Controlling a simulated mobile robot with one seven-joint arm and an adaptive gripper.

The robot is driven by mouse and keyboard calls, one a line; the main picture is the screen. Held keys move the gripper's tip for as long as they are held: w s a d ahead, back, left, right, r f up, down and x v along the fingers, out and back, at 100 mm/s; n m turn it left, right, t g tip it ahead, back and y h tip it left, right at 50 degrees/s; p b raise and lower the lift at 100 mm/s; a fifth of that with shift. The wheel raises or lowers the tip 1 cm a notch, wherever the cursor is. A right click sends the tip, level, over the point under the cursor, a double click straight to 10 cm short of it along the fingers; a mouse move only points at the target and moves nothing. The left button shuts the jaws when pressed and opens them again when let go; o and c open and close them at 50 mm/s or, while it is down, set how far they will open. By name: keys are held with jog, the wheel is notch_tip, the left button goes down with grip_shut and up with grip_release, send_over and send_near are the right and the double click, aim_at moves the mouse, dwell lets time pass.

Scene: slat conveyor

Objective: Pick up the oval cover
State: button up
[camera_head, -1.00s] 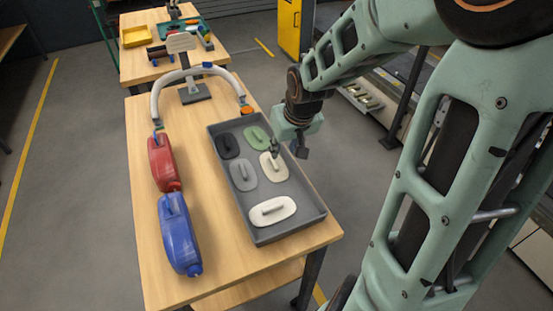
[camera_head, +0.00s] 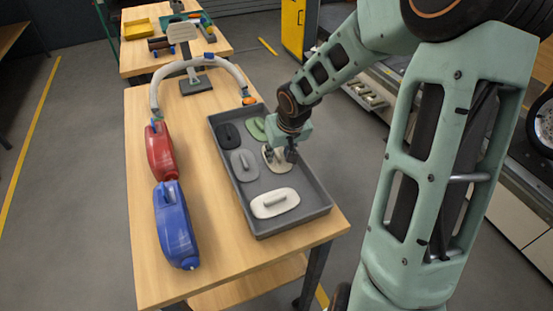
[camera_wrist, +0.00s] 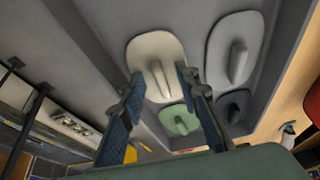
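Several oval covers with raised handles lie in a grey tray (camera_head: 296,222): a black one (camera_head: 227,141), a green one (camera_head: 255,130), a grey one (camera_head: 245,173), a cream one (camera_head: 269,162) and a white one (camera_head: 282,207). My gripper (camera_head: 280,157) is over the cream cover and partly hides it. In the wrist view my gripper (camera_wrist: 160,85) is open, with its fingers spread on either side of the cream cover's handle (camera_wrist: 157,75). Whether the fingertips touch the cover cannot be told. The grey (camera_wrist: 236,50), black (camera_wrist: 236,105) and green (camera_wrist: 178,121) covers also show there.
A grey curved tube (camera_head: 160,85) and a stand (camera_head: 196,84) are behind. The tray walls surround the covers.

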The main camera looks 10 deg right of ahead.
grip_shut()
jog(key=shift+r, duration=0.2)
dwell(0.3)
